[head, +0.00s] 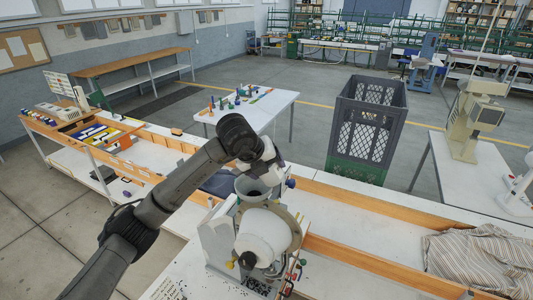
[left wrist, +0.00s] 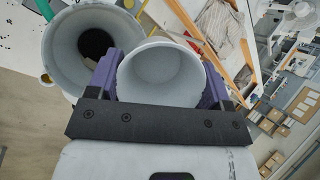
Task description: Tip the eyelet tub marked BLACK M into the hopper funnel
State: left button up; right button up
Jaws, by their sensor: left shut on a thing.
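My left gripper (left wrist: 160,70) is shut on a pale round tub (left wrist: 162,75), with a purple finger on each side of it. I look into the tub's open mouth; its inside looks plain pale grey, and no eyelets can be made out. No marking is readable on it. The grey hopper funnel (left wrist: 90,45), with a dark hole at its bottom, is right beside the tub. In the head view the funnel (head: 252,188) sits on top of the eyelet press (head: 262,238), and my left gripper (head: 272,172) is just above and behind its rim. My right gripper is not in view.
A striped cloth (head: 480,262) lies on the bench at the right. A dark grey crate (head: 367,120) stands behind the bench. A white table (head: 248,108) with small coloured items is farther back. Small dark bits lie around the press base.

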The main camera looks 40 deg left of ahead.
pick_arm(q)
jog(key=shift+r+g+y+p, duration=0.3)
jog(key=shift+g+y+p, duration=0.1)
jog(key=shift+p, duration=0.45)
jog(key=shift+f+g+y, duration=0.35)
jog(key=shift+g+y, duration=0.05)
jog(key=shift+f+m+g+y, duration=0.1)
jog(key=shift+m+g+y, duration=0.4)
jog(key=shift+g+y, duration=0.45)
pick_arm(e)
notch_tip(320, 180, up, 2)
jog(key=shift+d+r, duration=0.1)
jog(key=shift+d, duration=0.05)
